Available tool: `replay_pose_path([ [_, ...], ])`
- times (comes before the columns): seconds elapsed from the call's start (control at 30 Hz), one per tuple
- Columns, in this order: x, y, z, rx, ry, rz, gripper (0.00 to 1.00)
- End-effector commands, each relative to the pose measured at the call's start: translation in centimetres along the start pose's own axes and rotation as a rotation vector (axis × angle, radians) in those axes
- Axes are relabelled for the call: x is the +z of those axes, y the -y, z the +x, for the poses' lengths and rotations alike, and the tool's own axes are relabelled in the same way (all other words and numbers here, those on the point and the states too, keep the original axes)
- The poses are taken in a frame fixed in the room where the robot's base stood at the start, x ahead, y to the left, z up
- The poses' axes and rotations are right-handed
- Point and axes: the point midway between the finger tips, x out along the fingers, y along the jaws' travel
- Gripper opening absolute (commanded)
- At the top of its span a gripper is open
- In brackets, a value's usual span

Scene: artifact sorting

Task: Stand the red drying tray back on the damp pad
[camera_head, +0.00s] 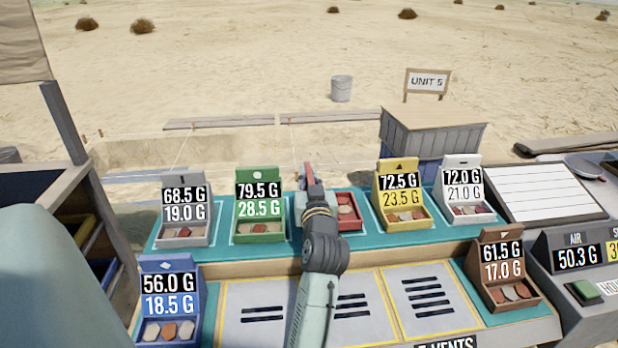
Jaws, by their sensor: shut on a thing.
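The red drying tray (349,212) is in the back row between the green tray and the yellow tray. Several small pieces lie in it. My gripper (307,172) is shut at the red tray's back panel, and my arm hides the tray's left part and any label. The teal damp pad (370,228) shows around and in front of the red tray. I cannot tell whether the tray rests on it or is held just above it.
The green tray (260,230) stands close on the left and the yellow tray (408,218) close on the right. Grey (184,235), white (468,210), blue (168,328) and brown (511,291) trays stand farther out. Marked panels (418,285) lie in front.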

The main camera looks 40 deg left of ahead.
Motion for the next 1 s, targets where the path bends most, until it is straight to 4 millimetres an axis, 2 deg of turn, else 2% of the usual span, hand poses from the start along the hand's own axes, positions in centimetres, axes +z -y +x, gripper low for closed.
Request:
replay_pose_path([
  [0.57, 0.7, -0.08, -0.02, 0.001, -0.003, -0.001, 0.0],
  [0.6, 0.56, -0.06, -0.02, 0.001, -0.003, -0.001, 0.15],
  [0.9, 0.62, -0.06, -0.01, 0.001, -0.002, 0.0, 0.35],
  [1.0, 0.63, -0.05, -0.01, 0.001, -0.001, 0.0, 0.36],
])
